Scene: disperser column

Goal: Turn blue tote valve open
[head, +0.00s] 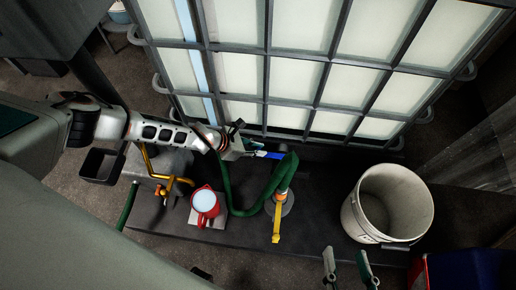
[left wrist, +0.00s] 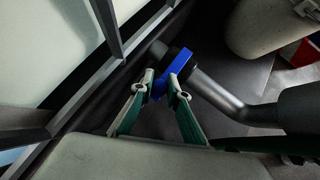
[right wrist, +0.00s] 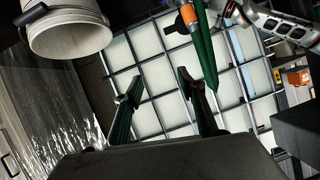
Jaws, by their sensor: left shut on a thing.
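The blue valve handle (left wrist: 179,62) is on the dark outlet pipe (left wrist: 222,95) at the foot of the white caged tote (head: 300,70). The handle also shows in the head view (head: 268,155), just right of my left gripper (head: 250,148). In the left wrist view, my left gripper (left wrist: 164,85) has its fingertips closed on a lower part of the blue handle. My right gripper (right wrist: 166,80) is open with nothing between its fingers. It shows at the lower right of the head view (head: 346,256), away from the valve. The valve body is partly hidden behind the green hose.
A green hose (head: 234,196) runs from the outlet across the dark platform. A red and blue box (head: 465,272) is at the lower right.

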